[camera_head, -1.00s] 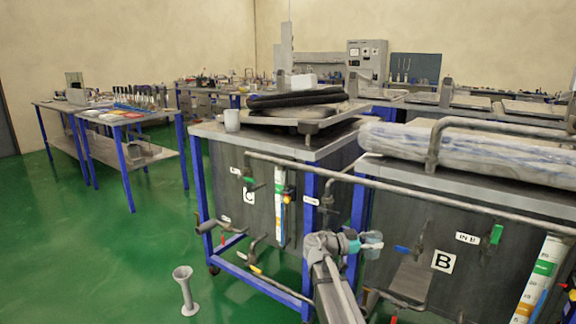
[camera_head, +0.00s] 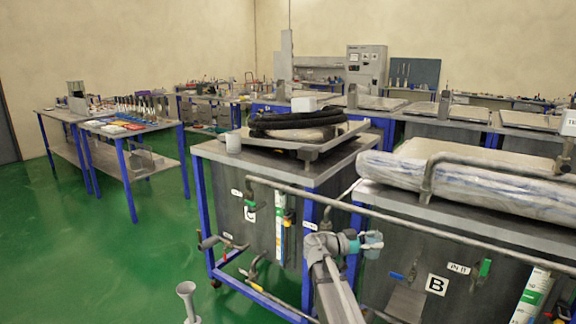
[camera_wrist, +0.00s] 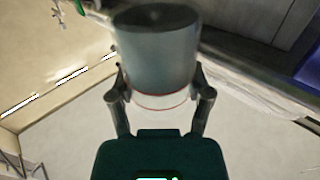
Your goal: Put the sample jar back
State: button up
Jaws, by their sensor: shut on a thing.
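The sample jar (camera_wrist: 157,50) is a grey-green cylinder in the wrist view. In the head view it is a small translucent jar (camera_head: 371,242) in front of the tanks. My gripper (camera_head: 357,243) is shut on it, with one finger on each side in the wrist view (camera_wrist: 160,88). The jar is held up in the air, apart from the tank fronts as far as I can tell. The far side of the jar is hidden.
Tank B (camera_head: 470,209) carries a plastic-wrapped bundle (camera_head: 480,184). Pipes and valves stick out in front. A flared stand (camera_head: 187,292) is on the open green floor. Blue-legged tables (camera_head: 130,160) stand left.

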notch_tip(320, 180, up, 19)
jog(key=p, duration=1.8)
jog(key=shift+a+f, duration=0.15)
